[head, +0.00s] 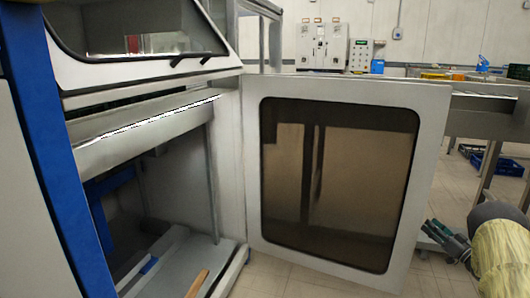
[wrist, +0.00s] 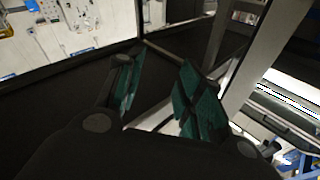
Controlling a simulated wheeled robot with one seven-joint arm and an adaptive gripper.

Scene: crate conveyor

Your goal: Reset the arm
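My gripper (head: 434,234) is at the lower right of the head view, just right of the open cabinet door (head: 432,130). Its dark fingers have green pads and point left towards the door's edge. In the wrist view, the two fingers of my gripper (wrist: 160,84) stand apart with a gap between them. I see nothing held between them. The yellowish sleeve of my arm runs off the right edge of the head view.
The door has a dark window (head: 335,180) and stands swung out from the cabinet's lower compartment (head: 180,262). A brown stick-like piece (head: 197,285) shows at the bottom. A metal conveyor frame (head: 487,125) is at right. A blue crate (head: 490,160) lies on the floor behind.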

